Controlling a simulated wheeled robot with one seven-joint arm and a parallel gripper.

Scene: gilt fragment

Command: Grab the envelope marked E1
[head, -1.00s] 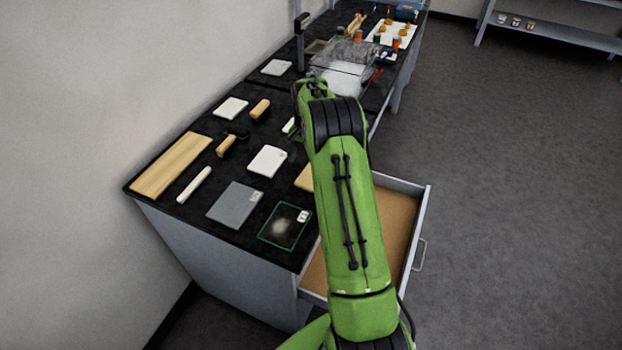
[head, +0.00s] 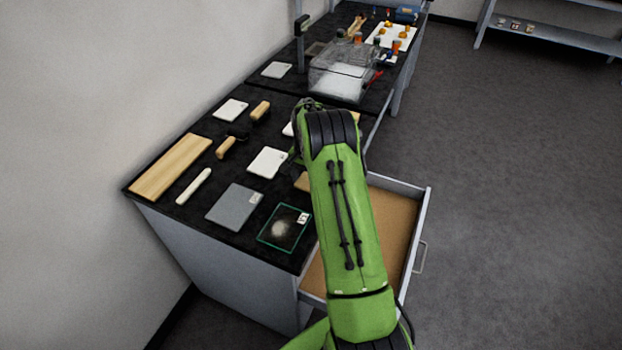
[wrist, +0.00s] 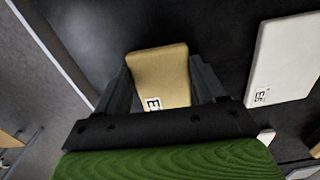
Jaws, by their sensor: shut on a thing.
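A tan envelope with a small white label (wrist: 158,75) lies between the two fingers of my gripper (wrist: 163,88) in the wrist view. The label starts with an E; its second character is hard to read. My gripper is shut on this envelope, with a finger along each side. Its height above the black counter cannot be told.
A white labelled pad (wrist: 285,60) lies right of the envelope in the wrist view. In the head view an open drawer (head: 388,222) juts out on the right. A grey pad (head: 234,206), a green-edged plate (head: 283,228) and a clear box (head: 345,72) occupy the counter (head: 215,160).

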